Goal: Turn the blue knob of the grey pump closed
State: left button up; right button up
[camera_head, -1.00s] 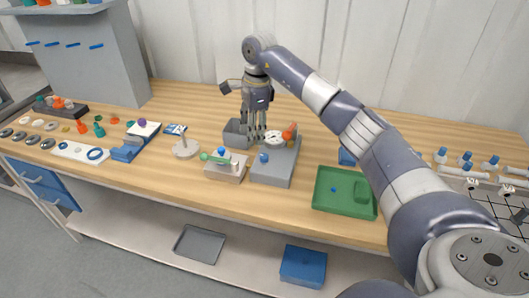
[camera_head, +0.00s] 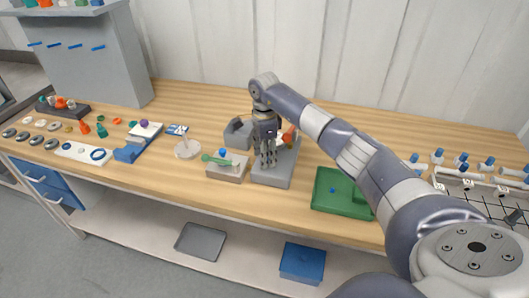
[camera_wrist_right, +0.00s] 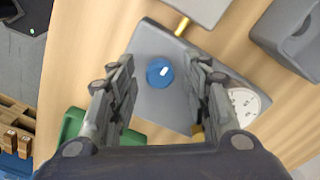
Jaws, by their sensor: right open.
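The grey pump (camera_head: 272,181) is a flat grey block on the wooden bench, also seen in the right wrist view (camera_wrist_right: 150,105). Its round blue knob (camera_wrist_right: 159,72) has a short white mark on top. In the head view the knob is hidden by my gripper. My right gripper (camera_head: 268,163) points down over the pump. In the right wrist view its open fingers (camera_wrist_right: 160,85) stand on either side of the knob, apart from it in the picture; how far above it they are is unclear. A white round gauge (camera_wrist_right: 243,103) lies right of the right finger. My left gripper is not in view.
A grey block with a green lever (camera_head: 216,160) and blue knob stands just left of the pump. A grey open box (camera_head: 238,133) is behind. A green tray (camera_head: 342,193) lies to the right. An orange part (camera_head: 289,136) rises at the pump's back.

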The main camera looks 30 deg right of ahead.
grip_shut()
jog(key=shift+m, duration=0.3)
jog(key=m+b, duration=0.1)
jog(key=m, duration=0.2)
jog(key=shift+m, duration=0.3)
jog(key=m, duration=1.3)
jog(key=shift+m, duration=0.3)
dwell(0.4)
